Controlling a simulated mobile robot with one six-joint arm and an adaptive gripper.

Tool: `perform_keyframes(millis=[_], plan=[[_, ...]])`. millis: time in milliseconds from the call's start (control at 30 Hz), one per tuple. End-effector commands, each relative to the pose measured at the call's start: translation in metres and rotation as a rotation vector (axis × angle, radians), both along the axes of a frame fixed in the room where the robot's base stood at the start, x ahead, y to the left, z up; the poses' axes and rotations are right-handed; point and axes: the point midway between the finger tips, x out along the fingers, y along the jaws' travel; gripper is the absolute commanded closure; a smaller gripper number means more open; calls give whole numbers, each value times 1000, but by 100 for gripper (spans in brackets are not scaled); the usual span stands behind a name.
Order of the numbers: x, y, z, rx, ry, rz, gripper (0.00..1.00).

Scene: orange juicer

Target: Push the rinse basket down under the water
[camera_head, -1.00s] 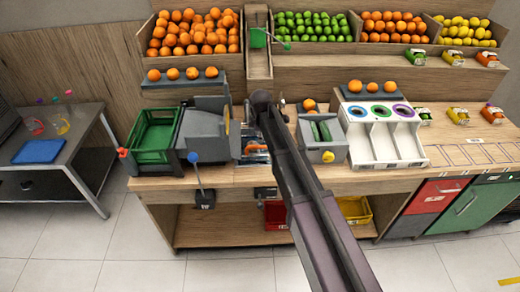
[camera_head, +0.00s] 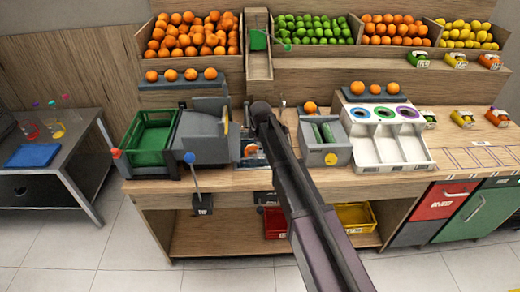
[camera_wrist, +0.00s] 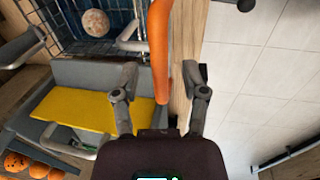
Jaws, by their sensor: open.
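The wire rinse basket (camera_wrist: 118,42) shows at the upper left of the wrist view, over blue water, with one orange (camera_wrist: 95,22) in it. How deep the basket sits is not clear. An orange bar (camera_wrist: 160,45), which looks like a handle, runs along its right side and down toward my gripper. My gripper (camera_wrist: 158,78) is open, its fingers on either side of the bar's lower part. Whether they touch it I cannot tell. In the head view, my arm hides the gripper and most of the basin; an orange (camera_head: 250,150) shows beside the arm.
A grey machine stands beside the basket, its yellow panel (camera_wrist: 75,108) close to my gripper in the wrist view. In the head view, a green bin (camera_head: 150,140) is left and a grey box (camera_head: 323,142) right. Clear floor (camera_head: 140,250) lies in front.

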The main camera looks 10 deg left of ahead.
Motion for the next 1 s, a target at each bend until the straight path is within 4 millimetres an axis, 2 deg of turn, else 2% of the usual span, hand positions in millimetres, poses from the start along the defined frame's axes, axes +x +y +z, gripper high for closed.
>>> perform_keyframes(millis=[400,433,600,633,867,1000], plan=[[1,0,-3,0,0,0,43],[1,0,-3,0,0,0,46],[1,0,-3,0,0,0,97],[1,0,-3,0,0,0,100],[1,0,-4,0,0,0,100],[0,0,-11,0,1,0,100]])
